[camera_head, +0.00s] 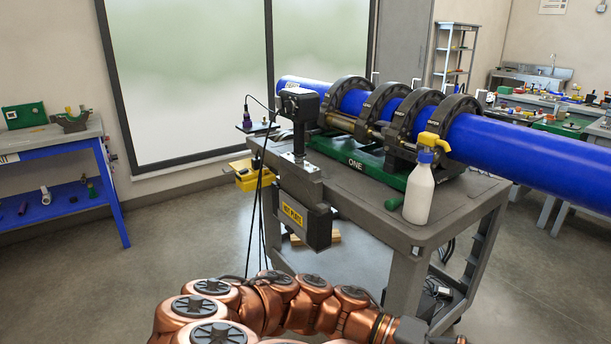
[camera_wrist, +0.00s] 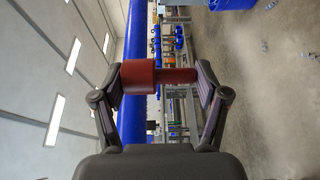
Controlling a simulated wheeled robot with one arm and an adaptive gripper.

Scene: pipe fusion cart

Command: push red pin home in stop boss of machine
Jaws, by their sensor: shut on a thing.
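My gripper (camera_wrist: 160,79) is shut on the red pin (camera_wrist: 138,77) in the wrist view. The pin lies crosswise between the fingers, with its thick head at the left finger and its thinner shank reaching the right finger. The machine (camera_head: 365,157) stands on the cart in the head view, with a green base marked ONE and several dark ring clamps around a blue pipe (camera_head: 520,155). I cannot make out the stop boss. In the head view my arm runs along the bottom, and the pin is out of sight. The wrist view shows the pin apart from the machine.
A hot plate (camera_head: 305,215) hangs at the front of the grey cart (camera_head: 370,215), with cables beside it. A white bottle (camera_head: 419,190) with a yellow top stands at the cart's right corner. A blue-framed bench (camera_head: 55,170) is at left. Floor between them is clear.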

